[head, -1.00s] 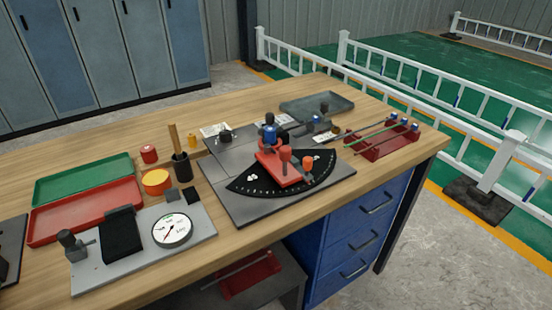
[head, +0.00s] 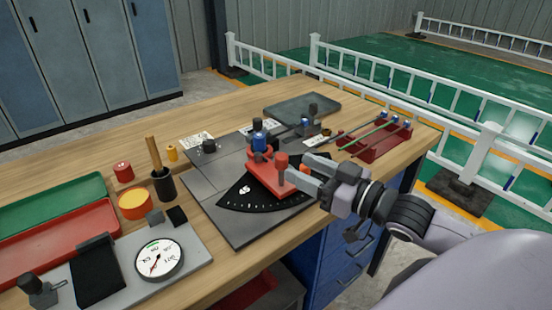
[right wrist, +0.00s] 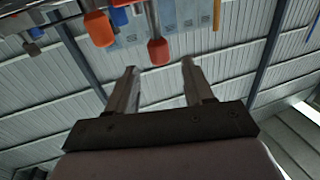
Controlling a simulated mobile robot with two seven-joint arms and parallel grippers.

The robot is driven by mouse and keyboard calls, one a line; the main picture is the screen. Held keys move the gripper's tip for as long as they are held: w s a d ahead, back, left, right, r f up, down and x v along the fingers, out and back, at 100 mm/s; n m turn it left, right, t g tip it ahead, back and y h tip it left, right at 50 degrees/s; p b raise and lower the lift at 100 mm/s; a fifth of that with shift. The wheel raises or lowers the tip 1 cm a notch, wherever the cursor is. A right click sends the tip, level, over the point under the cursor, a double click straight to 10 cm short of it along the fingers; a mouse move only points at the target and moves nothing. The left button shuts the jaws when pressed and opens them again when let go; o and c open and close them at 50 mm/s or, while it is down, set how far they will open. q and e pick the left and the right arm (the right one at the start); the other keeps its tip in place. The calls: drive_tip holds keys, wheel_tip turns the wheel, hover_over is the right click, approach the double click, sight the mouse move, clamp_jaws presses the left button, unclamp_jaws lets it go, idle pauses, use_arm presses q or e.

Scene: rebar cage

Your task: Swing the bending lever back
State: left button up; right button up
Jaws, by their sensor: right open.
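The bending lever (head: 266,180) is a red arm on the bender. It has an upright red grip (head: 281,161) and lies over a black dial plate (head: 240,197) with white marks. My right gripper (head: 297,168) comes in from the right, its two fingers apart and empty, with the tips close to the red grip. In the right wrist view, the open fingers (right wrist: 159,68) point towards an orange-red grip (right wrist: 158,51), which shows just beyond and between the tips. A second orange-red grip (right wrist: 98,28) shows to its left. My left gripper is out of view.
A red rack (head: 385,145) with green rods stands right of the bender. A grey tray (head: 300,104) lies behind it. A dial gauge (head: 158,258), black cup (head: 163,185) and red tray (head: 60,240) are to the left. White railings (head: 400,85) stand beyond the table.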

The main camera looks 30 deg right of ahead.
sight(287, 162)
drive_tip(key=shift+x, duration=3)
drive_tip(key=shift+c, duration=0.3)
clamp_jaws()
